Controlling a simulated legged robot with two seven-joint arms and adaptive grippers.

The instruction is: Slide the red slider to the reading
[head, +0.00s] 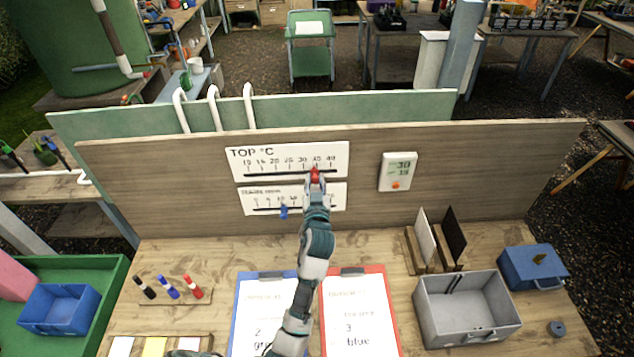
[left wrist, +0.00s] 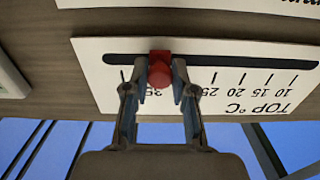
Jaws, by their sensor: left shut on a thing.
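The red slider (head: 315,174) sits in the dark slot of the upper white scale (head: 240,165), marked "TOP °C", on the wooden upright board. In the head view it is near the 35 mark. My left gripper (head: 316,182) is shut on it from the front. In the left wrist view, upside down, the red slider (left wrist: 159,70) is between the two fingertips (left wrist: 160,88), which hide some of the numbers. A small display (head: 398,171) to the right of the scale shows what looks like 30 above a smaller number. My right gripper is not in view.
A lower scale (head: 335,200) with a blue slider (head: 284,212) is just below, partly behind my arm. On the bench are blue (head: 240,300) and red (head: 383,290) clipboards, pens, a grey bin (head: 425,318) and a blue box (head: 520,270). The slot is clear on both sides.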

